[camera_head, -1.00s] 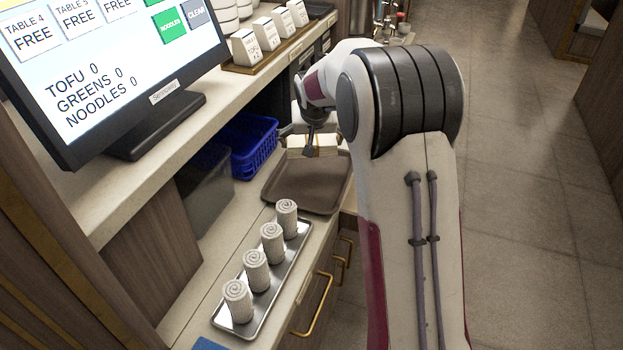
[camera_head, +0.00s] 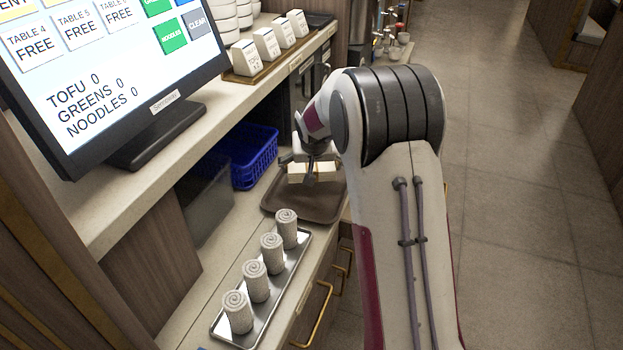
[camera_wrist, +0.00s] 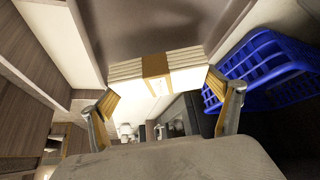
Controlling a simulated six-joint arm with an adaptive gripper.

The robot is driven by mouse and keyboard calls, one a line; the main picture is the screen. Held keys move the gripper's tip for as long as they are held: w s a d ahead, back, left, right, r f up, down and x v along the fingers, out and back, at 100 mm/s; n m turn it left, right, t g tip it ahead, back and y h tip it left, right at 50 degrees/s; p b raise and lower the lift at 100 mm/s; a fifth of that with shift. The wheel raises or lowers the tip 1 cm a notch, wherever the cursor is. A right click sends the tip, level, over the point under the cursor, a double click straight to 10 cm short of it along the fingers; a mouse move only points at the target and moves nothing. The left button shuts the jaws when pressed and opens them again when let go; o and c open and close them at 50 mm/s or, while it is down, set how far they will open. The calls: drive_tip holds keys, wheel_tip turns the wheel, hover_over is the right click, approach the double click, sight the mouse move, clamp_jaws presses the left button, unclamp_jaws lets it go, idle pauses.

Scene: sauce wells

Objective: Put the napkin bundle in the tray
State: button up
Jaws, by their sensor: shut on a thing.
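The napkin bundle (camera_head: 325,171) is a pale, flat, layered stack. The wrist view shows a tan band around the middle of the bundle (camera_wrist: 184,67). My gripper (camera_head: 303,171) is shut on it, with one finger at each end in the wrist view (camera_wrist: 162,84). The brown tray (camera_head: 300,207) lies flat on the counter, and the bundle is over its far part. The tray's surface also fills the top of the wrist view (camera_wrist: 150,22). I cannot tell whether the bundle touches the tray. My arm hides the tray's right side.
A blue basket (camera_head: 256,158) stands just left of the tray. A metal tray (camera_head: 262,318) with several rolled towels (camera_head: 272,254) is nearer. A screen (camera_head: 110,75) and labelled white boxes (camera_head: 267,44) occupy the raised shelf at left. The tray's near part is bare.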

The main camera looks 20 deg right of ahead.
drive_tip(key=shift+f, duration=0.3)
drive_tip(key=shift+f, duration=1.85)
drive_tip(key=shift+f, duration=0.1)
drive_tip(key=o, duration=0.9)
